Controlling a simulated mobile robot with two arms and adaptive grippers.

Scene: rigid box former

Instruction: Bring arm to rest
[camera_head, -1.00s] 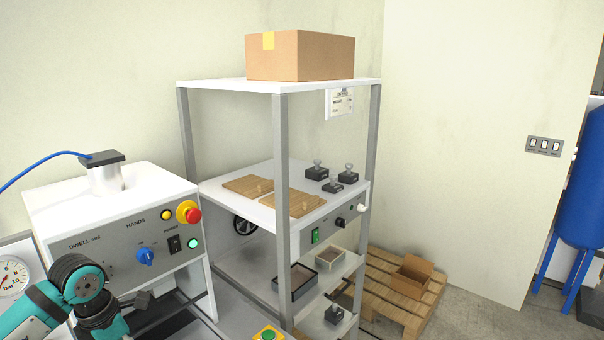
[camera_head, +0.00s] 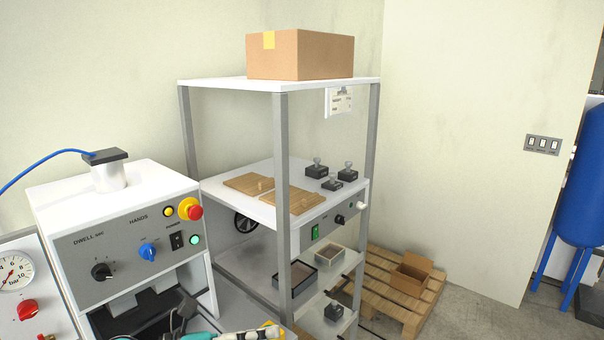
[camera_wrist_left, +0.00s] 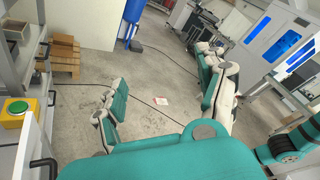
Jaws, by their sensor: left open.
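My left arm shows at the bottom edge of the head view, a teal and white piece low in the frame. The dark left gripper (camera_head: 178,312) is in front of the white box former's dark opening, largely cut off and hard to make out. It is open, and I see nothing held in it. The white box former (camera_head: 130,230) stands at the left, with knobs, lamps and a red stop button (camera_head: 190,209). My right gripper is in neither view.
A shelf rack (camera_head: 282,190) stands right of the machine, with flat brown boards (camera_head: 257,184) and a carton (camera_head: 300,55) on top. A pallet (camera_head: 400,295) is beyond it. The left wrist view shows a yellow button box (camera_wrist_left: 16,112) and open floor (camera_wrist_left: 150,70).

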